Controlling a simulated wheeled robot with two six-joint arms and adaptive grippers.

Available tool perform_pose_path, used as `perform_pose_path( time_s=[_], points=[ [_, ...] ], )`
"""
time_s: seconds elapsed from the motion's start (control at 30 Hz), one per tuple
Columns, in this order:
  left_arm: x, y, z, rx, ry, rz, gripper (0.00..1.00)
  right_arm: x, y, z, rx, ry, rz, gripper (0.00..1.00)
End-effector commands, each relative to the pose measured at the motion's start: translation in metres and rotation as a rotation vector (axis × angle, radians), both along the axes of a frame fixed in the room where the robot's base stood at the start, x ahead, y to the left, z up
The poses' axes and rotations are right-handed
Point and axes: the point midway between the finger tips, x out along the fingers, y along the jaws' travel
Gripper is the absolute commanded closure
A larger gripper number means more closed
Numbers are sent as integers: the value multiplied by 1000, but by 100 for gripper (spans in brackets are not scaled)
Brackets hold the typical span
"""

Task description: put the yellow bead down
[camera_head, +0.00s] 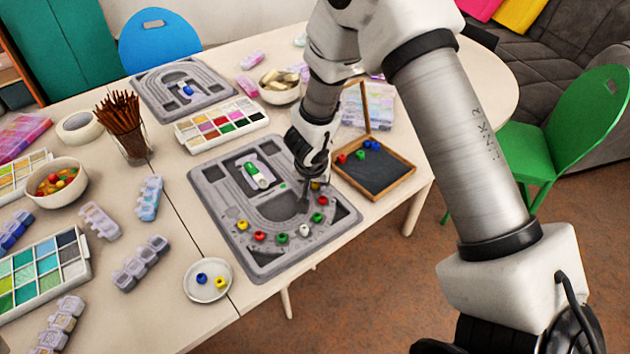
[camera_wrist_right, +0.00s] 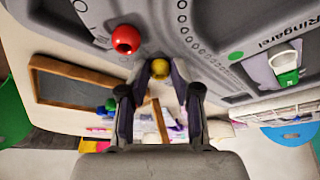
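The yellow bead (camera_wrist_right: 160,68) is between the two fingertips of my right gripper (camera_wrist_right: 162,72) in the right wrist view, with the fingers closed in on both sides of it. In the head view the right gripper (camera_head: 305,198) points down over the right part of the near grey bead board (camera_head: 215,200). A bit of yellow (camera_head: 315,186) shows beside its fingers there. I cannot tell whether the bead touches the board. My left gripper is not in view.
Red (camera_head: 322,201) and green (camera_head: 317,217) beads sit close by on the board, with several others along its curve. A red bead (camera_wrist_right: 125,40) shows large in the wrist view. A wood-framed slate (camera_head: 375,180) stands right of the board; a saucer (camera_head: 208,281) is in front.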

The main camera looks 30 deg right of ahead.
Motion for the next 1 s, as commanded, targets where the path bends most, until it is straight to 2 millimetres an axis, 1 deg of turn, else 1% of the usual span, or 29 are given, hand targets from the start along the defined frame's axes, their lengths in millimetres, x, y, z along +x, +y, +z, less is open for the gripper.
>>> perform_pose_path(
  time_s=[0.03, 0.07, 0.67, 0.77, 0.83, 1.0],
  points=[
    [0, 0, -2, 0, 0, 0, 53, -6, 1, -8, 7, 17, 0, 53],
    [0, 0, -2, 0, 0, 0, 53, -6, 1, -8, 8, 17, 0, 53],
    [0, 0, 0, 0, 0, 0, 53, -4, 1, -4, 5, 12, -1, 53],
    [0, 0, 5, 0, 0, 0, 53, -4, 1, 8, 5, 9, -1, 53],
    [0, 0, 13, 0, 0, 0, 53, -6, 4, 22, 4, 9, 0, 53],
    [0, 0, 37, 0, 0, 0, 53, -19, 15, 68, 2, 8, 1, 53]
  ],
)
